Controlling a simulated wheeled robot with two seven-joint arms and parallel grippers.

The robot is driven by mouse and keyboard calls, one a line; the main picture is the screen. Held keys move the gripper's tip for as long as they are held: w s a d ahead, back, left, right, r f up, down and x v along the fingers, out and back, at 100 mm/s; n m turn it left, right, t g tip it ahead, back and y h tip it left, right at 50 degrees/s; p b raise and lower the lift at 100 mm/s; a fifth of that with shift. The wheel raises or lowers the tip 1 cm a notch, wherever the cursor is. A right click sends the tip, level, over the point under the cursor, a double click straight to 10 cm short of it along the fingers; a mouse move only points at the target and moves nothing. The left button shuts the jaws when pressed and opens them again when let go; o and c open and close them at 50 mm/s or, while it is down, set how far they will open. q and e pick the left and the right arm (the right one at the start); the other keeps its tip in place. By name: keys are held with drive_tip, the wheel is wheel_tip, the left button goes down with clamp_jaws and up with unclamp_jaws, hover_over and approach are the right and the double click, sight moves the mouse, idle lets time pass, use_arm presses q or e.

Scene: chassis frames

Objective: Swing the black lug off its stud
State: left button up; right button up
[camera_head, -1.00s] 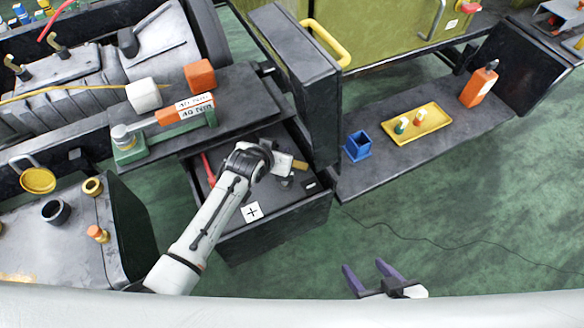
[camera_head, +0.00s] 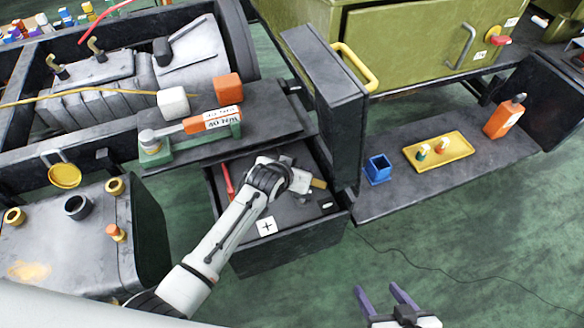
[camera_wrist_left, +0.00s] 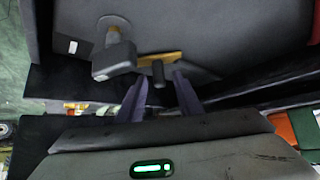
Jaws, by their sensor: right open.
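In the left wrist view a dark upright tab (camera_wrist_left: 158,72), which looks like part of the black lug, stands between my left fingertips. My left gripper (camera_wrist_left: 161,78) is open, its purple fingers on either side of the tab with small gaps. A brass-coloured strip (camera_wrist_left: 152,60) lies just behind the tab, beside a grey block (camera_wrist_left: 114,55) near a round post. In the head view the strip (camera_head: 319,183) shows past my left wrist, inside the black box; my left fingertips are hidden there. My right gripper (camera_head: 388,293) is open and empty above the floor.
The box (camera_head: 290,240) has a plus label (camera_head: 266,226) and a raised lid (camera_head: 330,105) at its right. A red cable end (camera_head: 227,180) lies inside at left. A blue cup (camera_head: 378,168) and yellow tray (camera_head: 460,158) stand right.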

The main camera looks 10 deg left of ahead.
use_arm(q)
drive_tip(key=p+v, duration=0.2)
drive_tip(key=v, duration=0.7)
drive_tip(key=shift+s, duration=0.15)
